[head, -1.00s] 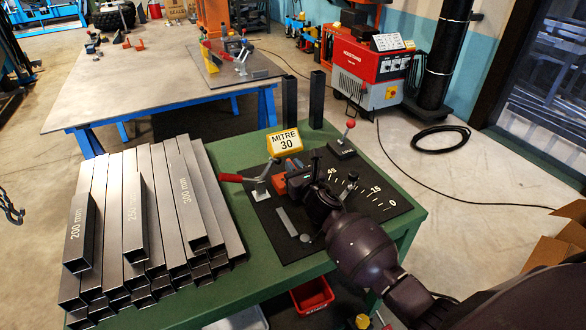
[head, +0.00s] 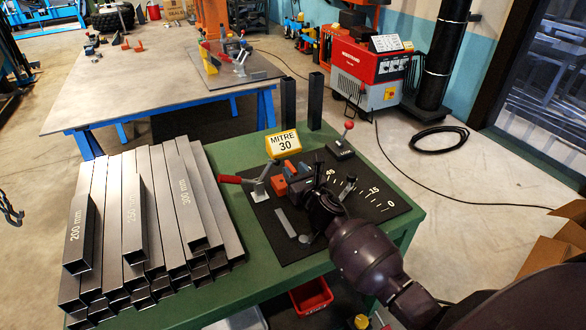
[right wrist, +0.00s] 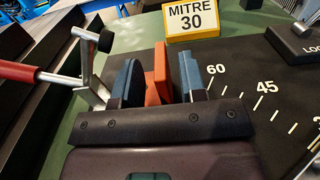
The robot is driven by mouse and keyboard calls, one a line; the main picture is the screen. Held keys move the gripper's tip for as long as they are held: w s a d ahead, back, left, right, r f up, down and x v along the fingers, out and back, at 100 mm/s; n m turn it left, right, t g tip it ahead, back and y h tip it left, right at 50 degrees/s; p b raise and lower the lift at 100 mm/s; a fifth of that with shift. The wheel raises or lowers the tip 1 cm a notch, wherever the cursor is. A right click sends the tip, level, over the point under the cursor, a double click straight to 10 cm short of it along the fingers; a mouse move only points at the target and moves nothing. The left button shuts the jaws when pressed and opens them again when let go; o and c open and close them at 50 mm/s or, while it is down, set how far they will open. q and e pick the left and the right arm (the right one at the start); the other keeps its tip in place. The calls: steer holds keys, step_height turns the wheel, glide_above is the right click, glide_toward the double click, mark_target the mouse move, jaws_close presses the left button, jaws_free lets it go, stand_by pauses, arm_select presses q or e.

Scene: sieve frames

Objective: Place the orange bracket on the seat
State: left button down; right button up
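The orange bracket (head: 279,187) is on the dark fixture plate (head: 374,211), beside the red-handled clamp (head: 258,186). In the right wrist view an orange upright part (right wrist: 158,76), which looks like the bracket, stands between the two blue fingers of my right gripper (right wrist: 160,82). A narrow gap shows between it and the right-hand finger, so the gripper looks open around it. In the head view the right gripper (head: 292,176) is low over the plate, and its dark body hides part of the fixture. I cannot make out the seat. My left gripper is not in view.
Steel tubes (head: 135,220) are stacked on the left of the green bench (head: 232,160). A yellow MITRE 30 sign (head: 282,142) stands behind the fixture. A red-knobbed lever (head: 342,148) and two dark posts (head: 315,100) stand at the back right.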

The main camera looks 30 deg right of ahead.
steer(key=s, duration=1)
steer(key=shift+s+a+p, duration=0.15)
steer(key=shift+a+p, duration=0.1)
steer(key=shift+p, duration=0.1)
